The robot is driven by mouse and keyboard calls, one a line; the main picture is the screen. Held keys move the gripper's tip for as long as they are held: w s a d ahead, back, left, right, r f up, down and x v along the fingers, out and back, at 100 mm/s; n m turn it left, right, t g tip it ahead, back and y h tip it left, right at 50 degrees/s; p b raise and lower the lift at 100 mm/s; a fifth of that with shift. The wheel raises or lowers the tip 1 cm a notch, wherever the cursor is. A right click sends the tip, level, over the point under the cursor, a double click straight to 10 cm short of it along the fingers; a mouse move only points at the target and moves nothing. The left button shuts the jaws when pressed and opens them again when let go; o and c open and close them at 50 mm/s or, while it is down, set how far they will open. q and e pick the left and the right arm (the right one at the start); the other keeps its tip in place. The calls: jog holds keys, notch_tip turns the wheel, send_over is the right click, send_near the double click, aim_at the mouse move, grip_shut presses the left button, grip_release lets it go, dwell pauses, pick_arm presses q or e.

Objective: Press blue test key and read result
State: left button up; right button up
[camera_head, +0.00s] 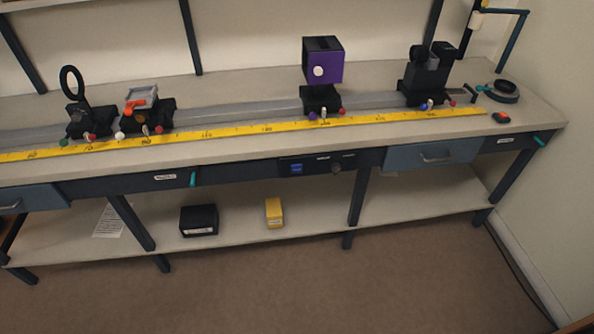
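A small blue key (296,169) sits on a dark control panel (316,164) in the front edge of the bench, a little right of the picture's middle. A round dark knob (336,168) and small white lettering are to its right on the same panel. The lettering is too small to read, and I cannot make out a result. Neither of my grippers is in view, and nothing touches the key.
The bench (400,150) carries a rail with several mounts, a purple box (322,62) and a yellow scale (260,128). A black box (198,220) and a yellow box (274,212) stand on the lower shelf. The floor (300,290) in front is clear.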

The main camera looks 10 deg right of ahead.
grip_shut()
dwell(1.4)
